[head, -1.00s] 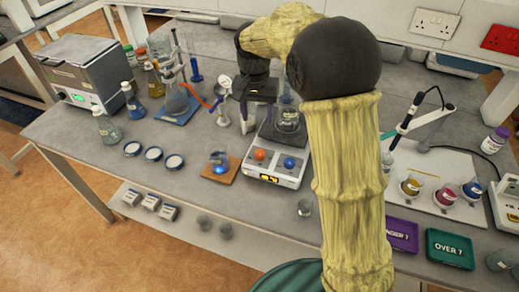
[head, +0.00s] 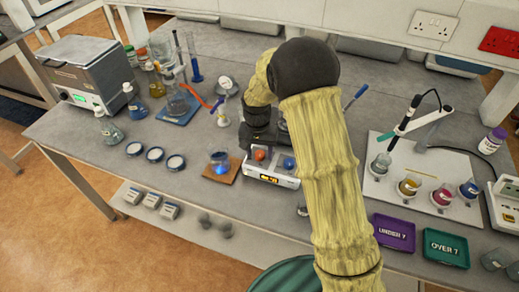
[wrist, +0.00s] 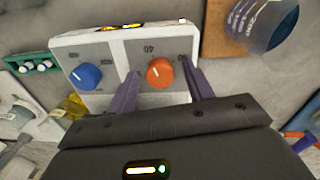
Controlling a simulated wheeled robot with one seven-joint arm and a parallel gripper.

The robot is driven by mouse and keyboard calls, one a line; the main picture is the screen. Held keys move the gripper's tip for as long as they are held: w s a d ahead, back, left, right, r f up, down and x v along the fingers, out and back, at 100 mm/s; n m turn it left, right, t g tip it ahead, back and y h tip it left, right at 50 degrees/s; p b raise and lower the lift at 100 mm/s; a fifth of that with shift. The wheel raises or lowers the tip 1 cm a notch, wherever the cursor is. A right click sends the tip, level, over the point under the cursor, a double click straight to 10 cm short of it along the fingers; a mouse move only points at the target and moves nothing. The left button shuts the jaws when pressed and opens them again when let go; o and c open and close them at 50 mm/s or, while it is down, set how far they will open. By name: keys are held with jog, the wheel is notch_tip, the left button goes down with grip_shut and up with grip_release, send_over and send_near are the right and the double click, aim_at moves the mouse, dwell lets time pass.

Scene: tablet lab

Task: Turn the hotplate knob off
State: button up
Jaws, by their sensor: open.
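The hotplate (head: 272,180) is a white and grey unit on the bench, with a lit display on its front. It has an orange-red knob (head: 259,155) and a blue knob (head: 289,163). In the wrist view, the orange knob (wrist: 159,72) lies between the two purple fingers of my open gripper (wrist: 160,86); I cannot tell whether they touch it. The blue knob (wrist: 87,76) is outside the fingers, to the left. Both knobs have a white pointer line. In the head view, my wrist hides most of the hotplate's top.
A beaker with blue liquid (head: 219,164) stands on a brown board (head: 234,174) left of the hotplate. A clamp stand and flask stand on a blue base (head: 180,111) behind. Purple (head: 393,233) and green trays (head: 446,249) lie at the right.

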jog(key=shift+c, duration=0.4)
jog(key=c, duration=0.9)
